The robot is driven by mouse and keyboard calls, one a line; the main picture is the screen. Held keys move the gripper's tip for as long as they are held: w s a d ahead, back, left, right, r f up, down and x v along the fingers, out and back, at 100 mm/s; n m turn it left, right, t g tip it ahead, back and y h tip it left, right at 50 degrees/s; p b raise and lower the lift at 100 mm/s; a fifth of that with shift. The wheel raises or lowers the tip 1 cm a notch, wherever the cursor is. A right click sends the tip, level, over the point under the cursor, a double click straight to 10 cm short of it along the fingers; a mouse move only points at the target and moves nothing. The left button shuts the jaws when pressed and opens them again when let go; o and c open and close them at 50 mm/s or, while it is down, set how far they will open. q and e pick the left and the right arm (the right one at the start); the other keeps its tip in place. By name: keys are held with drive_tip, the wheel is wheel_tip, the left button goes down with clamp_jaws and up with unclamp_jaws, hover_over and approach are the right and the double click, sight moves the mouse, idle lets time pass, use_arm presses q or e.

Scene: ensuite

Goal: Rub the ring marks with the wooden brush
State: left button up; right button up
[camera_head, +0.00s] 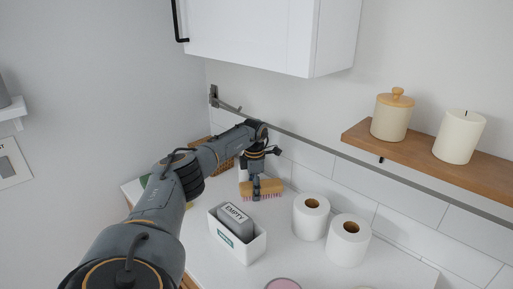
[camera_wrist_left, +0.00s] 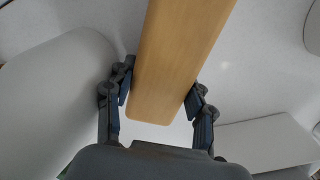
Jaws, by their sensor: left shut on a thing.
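The wooden brush (camera_head: 272,186) has a tan wooden back and pinkish bristles facing down. My left gripper (camera_head: 256,189) is shut on it across its width, over the back part of the white counter (camera_head: 295,256). I cannot tell whether the bristles touch the counter. In the left wrist view the brush's plain wooden back (camera_wrist_left: 178,50) lies between the two fingers of the left gripper (camera_wrist_left: 158,100). I cannot make out any ring marks in either view. The arm and gripper hide part of the counter. My right gripper is not in view.
A wicker basket (camera_head: 224,167) is behind my arm. A wooden shelf (camera_head: 425,160) and white cabinet (camera_head: 270,35) hang above.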

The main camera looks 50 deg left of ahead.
sight(261, 189)
use_arm(q)
drive_tip(key=shift+d+r+p, duration=0.1)
drive_tip(key=shift+d+p, duration=0.25)
drive_tip(key=shift+p, duration=0.1)
drive_tip(key=shift+w+d+p, duration=0.1)
drive_tip(key=shift+d+p, duration=0.7)
drive_tip(key=shift+d, duration=0.4)
drive_tip(key=shift+d+f, duration=0.2)
drive_tip(key=shift+d, duration=0.3)
drive_tip(key=shift+w+d+r+p, duration=0.15)
drive_tip(key=shift+d+p, duration=0.85)
drive_tip(key=shift+w+d+p, duration=0.2)
drive_tip(key=shift+d+p, duration=0.3)
drive_tip(key=shift+d, duration=0.45)
drive_tip(key=shift+d+p, duration=0.5)
drive_tip(key=shift+d, duration=0.35)
drive_tip(key=shift+w+d+p, duration=0.2)
drive_tip(key=shift+d+p, duration=0.2)
drive_tip(key=shift+d, duration=0.7)
